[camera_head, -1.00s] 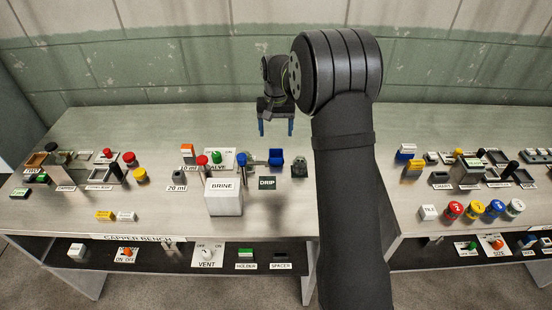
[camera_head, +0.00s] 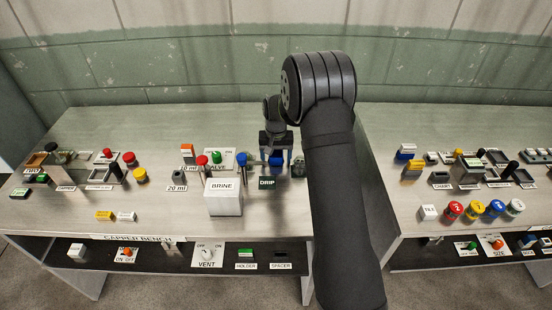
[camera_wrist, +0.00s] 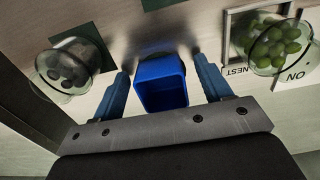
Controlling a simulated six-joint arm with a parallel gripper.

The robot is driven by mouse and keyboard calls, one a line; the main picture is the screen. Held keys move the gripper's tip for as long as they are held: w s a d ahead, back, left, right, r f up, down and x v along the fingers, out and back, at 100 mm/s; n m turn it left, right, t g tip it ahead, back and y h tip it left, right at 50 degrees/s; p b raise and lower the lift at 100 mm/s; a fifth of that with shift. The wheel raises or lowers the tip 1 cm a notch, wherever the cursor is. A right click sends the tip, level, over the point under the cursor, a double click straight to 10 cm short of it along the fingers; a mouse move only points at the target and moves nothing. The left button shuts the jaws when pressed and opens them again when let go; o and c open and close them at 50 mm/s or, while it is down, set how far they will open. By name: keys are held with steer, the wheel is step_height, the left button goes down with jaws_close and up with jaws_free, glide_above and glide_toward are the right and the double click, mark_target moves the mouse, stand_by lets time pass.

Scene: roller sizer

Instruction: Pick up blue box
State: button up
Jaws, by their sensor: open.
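The blue box (camera_wrist: 162,84) is a small open-topped bin standing on the bench. In the wrist view it lies between the two blue fingers of my gripper (camera_wrist: 163,88), with a gap on each side, wider on the right. My gripper is open and holds nothing. In the head view the gripper (camera_head: 276,160) is over the blue box (camera_head: 276,161), one finger on each side of it. The gripper partly hides the box there.
A glass jar with dark contents (camera_wrist: 72,66) stands left of the fingers, and one with green contents (camera_wrist: 270,45) stands to the right. The DRIP sign (camera_head: 267,182) and the white BRINE block (camera_head: 223,196) are in front of the box.

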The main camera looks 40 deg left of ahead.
steer(key=c, duration=1)
steer(key=shift+c, duration=0.3)
